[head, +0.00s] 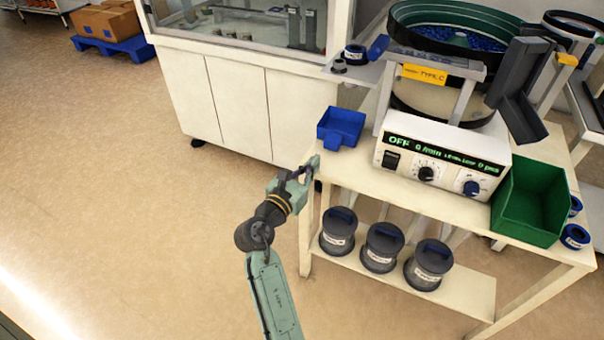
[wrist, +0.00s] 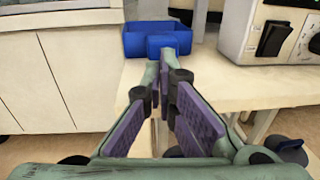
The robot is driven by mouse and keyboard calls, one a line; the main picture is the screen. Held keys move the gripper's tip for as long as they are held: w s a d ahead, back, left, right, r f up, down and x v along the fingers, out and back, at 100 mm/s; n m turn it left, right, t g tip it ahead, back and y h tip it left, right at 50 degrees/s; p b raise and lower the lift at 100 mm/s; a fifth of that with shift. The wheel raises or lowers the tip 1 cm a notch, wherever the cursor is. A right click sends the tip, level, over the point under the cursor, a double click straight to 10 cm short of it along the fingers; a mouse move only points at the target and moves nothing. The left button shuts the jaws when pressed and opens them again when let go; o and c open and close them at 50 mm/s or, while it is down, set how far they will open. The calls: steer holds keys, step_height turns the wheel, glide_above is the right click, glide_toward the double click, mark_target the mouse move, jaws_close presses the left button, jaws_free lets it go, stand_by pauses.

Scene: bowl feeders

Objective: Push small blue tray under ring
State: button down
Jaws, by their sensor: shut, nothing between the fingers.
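The small blue tray (head: 341,127) stands on the left end of the cream table (head: 440,197), with its handle tab toward my gripper. It also shows in the wrist view (wrist: 155,40), straight ahead of the fingers. My gripper (head: 312,166) is shut and empty at the table's front left corner, apart from the tray and on its near side. A dark blue ring (head: 355,54) with a white label lies on a grey shelf behind the tray, beside a blue piece (head: 377,46). Whether this is the task's ring I cannot tell.
A control box (head: 440,168) reading OFF stands right of the tray, below a bowl feeder (head: 450,30). A green bin (head: 530,198) is at the table's right end. A white cabinet (head: 240,105) stands behind left.

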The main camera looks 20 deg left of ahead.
mark_target(328, 144)
steer(key=shift+w+d+p, duration=0.15)
steer(key=shift+w+d, duration=0.05)
steer(key=shift+w, duration=1.4)
steer(key=shift+w+d+p, duration=0.15)
steer(key=shift+w+d, duration=0.05)
steer(key=shift+w, duration=1.35)
steer(key=shift+w+d+r+p, duration=0.1)
steer(key=shift+w+r+p, duration=0.15)
steer(key=shift+w+p, duration=0.55)
steer(key=shift+w+f, duration=0.1)
steer(key=shift+w, duration=0.15)
steer(key=shift+f, duration=0.15)
